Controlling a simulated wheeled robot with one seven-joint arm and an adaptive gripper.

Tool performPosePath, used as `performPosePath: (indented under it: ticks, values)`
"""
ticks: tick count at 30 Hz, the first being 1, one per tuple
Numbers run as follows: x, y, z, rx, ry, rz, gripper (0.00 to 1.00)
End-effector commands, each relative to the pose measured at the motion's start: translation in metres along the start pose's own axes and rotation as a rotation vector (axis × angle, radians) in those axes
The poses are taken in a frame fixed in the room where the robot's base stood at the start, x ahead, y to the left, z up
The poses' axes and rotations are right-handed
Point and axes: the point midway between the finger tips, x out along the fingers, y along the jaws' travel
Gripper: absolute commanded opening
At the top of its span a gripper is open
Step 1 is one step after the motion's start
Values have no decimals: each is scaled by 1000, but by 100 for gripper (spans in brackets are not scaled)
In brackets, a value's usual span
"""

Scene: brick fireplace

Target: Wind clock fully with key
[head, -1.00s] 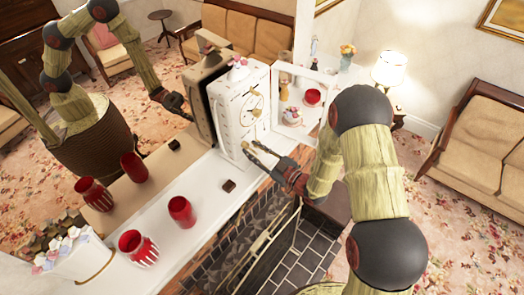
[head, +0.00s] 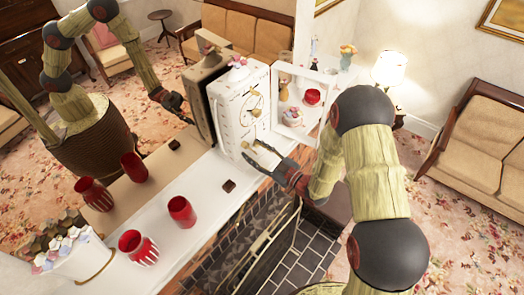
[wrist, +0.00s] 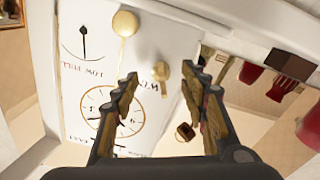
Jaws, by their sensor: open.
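The white clock (head: 240,112) stands on the mantel, its front facing right in the head view. In the wrist view the clock front (wrist: 75,75) shows a dial (wrist: 115,112), a gauge marked low and full (wrist: 84,42) with its needle near the middle, and a round gold piece (wrist: 124,24). A gold key-like piece (wrist: 162,72) sits by the winding lettering, between my fingertips in that view, with no clear contact. My gripper (head: 262,153) is open in front of the clock's lower front; its two fingers (wrist: 160,82) show apart in the wrist view.
A white-framed door or case (head: 302,98) stands open right of the clock, with ornaments behind it. Red vases (head: 182,211) and a small dark block (head: 229,186) are on the white mantel (head: 205,240). A mirror behind repeats them. A small brown piece (wrist: 185,131) shows between my fingers, unclear what.

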Motion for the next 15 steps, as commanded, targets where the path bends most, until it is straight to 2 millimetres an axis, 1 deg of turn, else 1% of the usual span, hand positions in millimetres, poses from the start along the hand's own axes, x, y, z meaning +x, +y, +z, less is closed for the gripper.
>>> performPosePath:
  ticks: [15]
  values:
    - [-29, 2, 0, -1, -1, 2, 44]
